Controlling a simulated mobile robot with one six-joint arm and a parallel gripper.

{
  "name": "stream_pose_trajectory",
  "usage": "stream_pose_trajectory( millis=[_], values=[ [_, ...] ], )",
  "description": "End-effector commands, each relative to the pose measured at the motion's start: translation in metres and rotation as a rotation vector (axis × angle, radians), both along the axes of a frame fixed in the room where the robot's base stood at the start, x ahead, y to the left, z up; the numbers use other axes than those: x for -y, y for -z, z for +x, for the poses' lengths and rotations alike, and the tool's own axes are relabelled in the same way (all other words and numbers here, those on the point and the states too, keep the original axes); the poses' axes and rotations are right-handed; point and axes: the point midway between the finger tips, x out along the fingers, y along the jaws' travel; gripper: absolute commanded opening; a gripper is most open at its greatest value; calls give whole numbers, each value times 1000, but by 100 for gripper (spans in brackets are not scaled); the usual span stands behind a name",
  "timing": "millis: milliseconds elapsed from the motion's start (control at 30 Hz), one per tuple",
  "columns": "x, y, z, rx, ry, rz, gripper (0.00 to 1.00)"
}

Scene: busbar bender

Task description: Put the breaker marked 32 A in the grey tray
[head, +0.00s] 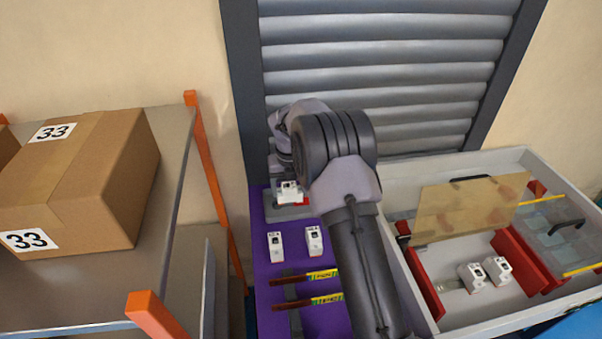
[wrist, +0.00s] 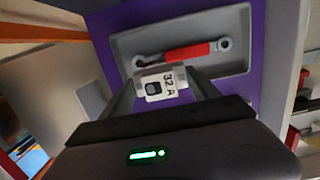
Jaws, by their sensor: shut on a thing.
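The white breaker marked 32 A (wrist: 166,84) is between the fingers of my gripper (wrist: 160,88) in the wrist view, its label facing the camera. The grey tray (wrist: 182,37) lies beyond it on a purple surface, with a red-handled wrench (wrist: 187,52) in it. In the head view the held breaker (head: 290,192) appears over the grey tray (head: 285,213), and my arm hides part of that area. I cannot tell whether the breaker touches the tray or wrench.
Two white breakers (head: 276,246) (head: 313,240) and two yellow-labelled strips (head: 305,277) (head: 307,301) lie on the purple surface (head: 263,285). A large box (head: 402,184) at right holds red dividers, a brown panel and more breakers. A shelf with cartons (head: 110,180) stands left.

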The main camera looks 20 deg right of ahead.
Motion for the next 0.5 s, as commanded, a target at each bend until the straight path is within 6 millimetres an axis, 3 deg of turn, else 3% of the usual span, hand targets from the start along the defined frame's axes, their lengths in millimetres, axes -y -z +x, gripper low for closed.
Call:
stream_pose_trajectory(
  millis=[33,200,433,500],
  values=[
    [11,11,9,-3,4,1,18],
    [43,14,36,-4,2,1,18],
    [58,14,50,-4,0,1,18],
    [58,29,49,-5,-1,1,18]
  ],
)
